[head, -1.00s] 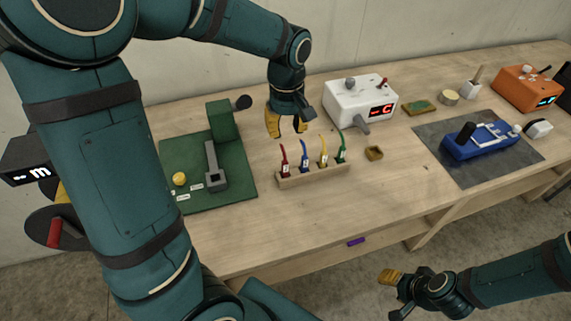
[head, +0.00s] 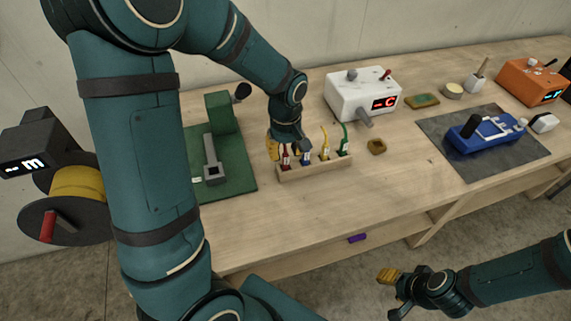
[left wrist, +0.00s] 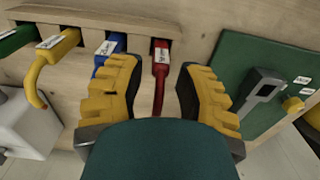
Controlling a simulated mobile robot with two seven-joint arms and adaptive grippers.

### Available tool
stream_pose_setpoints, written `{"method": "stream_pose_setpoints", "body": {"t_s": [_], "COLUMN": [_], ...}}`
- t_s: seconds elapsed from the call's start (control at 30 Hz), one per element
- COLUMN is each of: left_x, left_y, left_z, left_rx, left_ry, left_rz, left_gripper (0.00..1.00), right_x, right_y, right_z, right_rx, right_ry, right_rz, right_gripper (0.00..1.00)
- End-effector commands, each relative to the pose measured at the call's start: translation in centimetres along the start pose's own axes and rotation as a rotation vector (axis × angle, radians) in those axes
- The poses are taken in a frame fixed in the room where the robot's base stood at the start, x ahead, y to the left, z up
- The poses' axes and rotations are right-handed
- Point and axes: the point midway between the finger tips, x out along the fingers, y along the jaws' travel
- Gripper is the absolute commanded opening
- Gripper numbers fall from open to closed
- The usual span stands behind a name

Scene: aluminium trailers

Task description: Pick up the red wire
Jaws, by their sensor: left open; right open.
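The red wire (head: 285,159) stands in the leftmost slot of a small wooden holder (head: 318,172), which also holds blue, yellow and green wires. In the left wrist view the red wire (left wrist: 160,72) has a white label and lies between the two yellow fingers of my left gripper (left wrist: 158,95). Those fingers are apart and open, with the left one close beside the blue wire (left wrist: 110,50). In the head view my left gripper (head: 286,155) is at the holder and partly hides the red and blue wires. My right gripper (head: 400,290) is open and empty in front of the table.
Left of the holder is a green board (head: 232,180) with a grey lever. Behind stands a white box (head: 362,95) with a red display. A small wooden dish (head: 377,146) is to the right. A blue device (head: 484,134) lies on a grey mat. The front tabletop is clear.

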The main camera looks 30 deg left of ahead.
Motion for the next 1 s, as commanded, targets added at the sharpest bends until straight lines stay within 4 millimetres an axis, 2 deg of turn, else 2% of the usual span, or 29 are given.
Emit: {"method": "stream_pose_setpoints", "body": {"t_s": [0.03,0.2,0.5,0.6,1.0], "left_x": [1.1,2.8,2.9,2.9,3.0], "left_y": [-0.1,-0.1,-0.1,-0.1,-0.1], "left_z": [0.1,0.1,0.1,0.1,0.1], "left_rx": [0.0,0.0,0.0,0.001,0.001], "left_ry": [-0.003,-0.002,0.0,0.0,-0.001], "left_rz": [-0.003,-0.003,0.0,0.0,-0.001], "left_gripper": [0.34,0.34,0.34,0.0,0.0], "right_x": [0.3,0.5,0.5,0.5,0.5], "right_y": [0.1,0.2,0.2,0.2,0.2], "right_z": [0.1,0.2,0.2,0.2,0.2], "right_rx": [-0.001,-0.001,-0.001,-0.001,-0.001], "right_ry": [-0.002,-0.005,-0.005,-0.005,-0.004], "right_rz": [0.0,0.0,0.0,0.0,0.0], "right_gripper": [0.47,0.47,0.47,0.47,0.47]}}
